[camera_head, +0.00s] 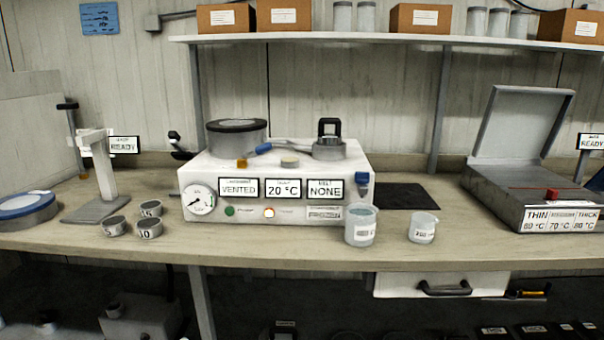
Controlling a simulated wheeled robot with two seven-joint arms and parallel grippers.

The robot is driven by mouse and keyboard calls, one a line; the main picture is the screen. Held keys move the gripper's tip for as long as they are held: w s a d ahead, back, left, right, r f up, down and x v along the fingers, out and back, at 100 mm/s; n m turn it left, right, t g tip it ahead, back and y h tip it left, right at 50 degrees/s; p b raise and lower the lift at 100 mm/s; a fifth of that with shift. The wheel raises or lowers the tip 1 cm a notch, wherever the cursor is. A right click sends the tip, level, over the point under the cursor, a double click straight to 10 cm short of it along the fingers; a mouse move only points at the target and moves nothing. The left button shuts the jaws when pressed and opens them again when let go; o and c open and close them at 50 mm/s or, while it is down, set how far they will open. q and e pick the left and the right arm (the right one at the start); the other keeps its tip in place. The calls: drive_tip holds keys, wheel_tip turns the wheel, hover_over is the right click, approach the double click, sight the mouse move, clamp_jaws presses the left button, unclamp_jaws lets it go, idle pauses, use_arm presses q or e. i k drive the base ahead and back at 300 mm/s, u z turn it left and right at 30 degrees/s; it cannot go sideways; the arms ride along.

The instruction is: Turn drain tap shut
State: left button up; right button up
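A white box-shaped unit (275,172) stands on the bench in the middle, with labels reading VENTED, 20 °C and NONE. A small blue tap (361,179) sits at its front right corner, which looks like the drain tap. Its handle is too small to tell open from shut. A clear beaker (361,233) with bluish contents stands on the bench just below the tap. A second blue-handled fitting (264,149) lies on the unit's top, beside a lidded dark pot (237,138). Neither of my grippers is in view.
A smaller beaker (423,228) stands right of the first. Several small numbered cups (149,228) and a white stand (101,170) are at left. An open-lidded hot plate (530,195) is at right. A dark mat (408,196) lies behind the beakers. A shelf (400,39) runs above.

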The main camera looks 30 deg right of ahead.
sight(361, 176)
drive_tip(key=u, duration=1.6)
drive_tip(key=k, duration=1.05)
drive_tip(key=z, duration=1.85)
drive_tip(key=i, duration=0.15)
drive_tip(key=u, duration=0.1)
